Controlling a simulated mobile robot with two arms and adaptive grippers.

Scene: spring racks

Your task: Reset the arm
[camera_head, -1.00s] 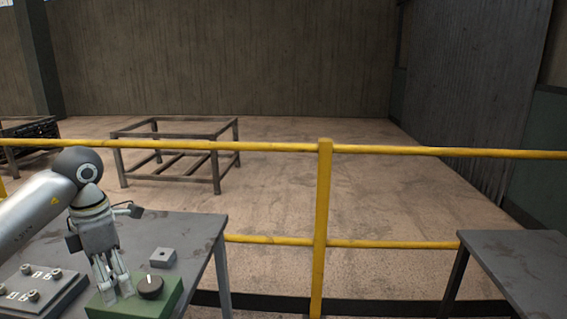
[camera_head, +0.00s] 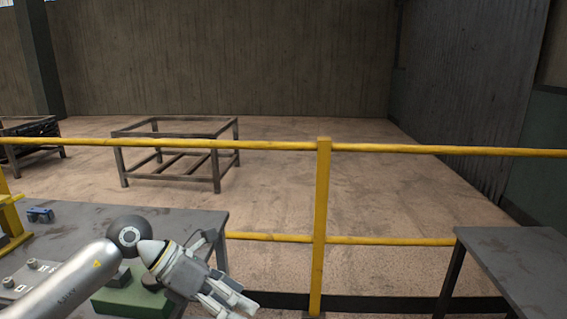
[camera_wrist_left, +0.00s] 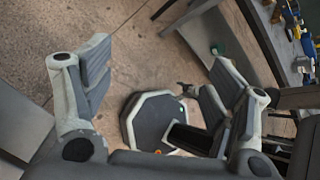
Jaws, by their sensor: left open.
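My left arm comes in from the left in the head view. Its gripper (camera_head: 240,304) points down and right, past the right edge of the left table (camera_head: 190,222). In the left wrist view the two fingers of the gripper (camera_wrist_left: 160,82) stand wide apart with nothing between them. The green box (camera_head: 130,300) on the table lies partly behind the arm, and its dark knob is mostly hidden. My right gripper is in neither view.
A grey panel with knobs (camera_head: 32,272) and a small blue object (camera_head: 40,215) are on the left table. A yellow railing (camera_head: 322,200) runs across behind. Another table (camera_head: 510,255) stands at right. The floor between the tables looks clear.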

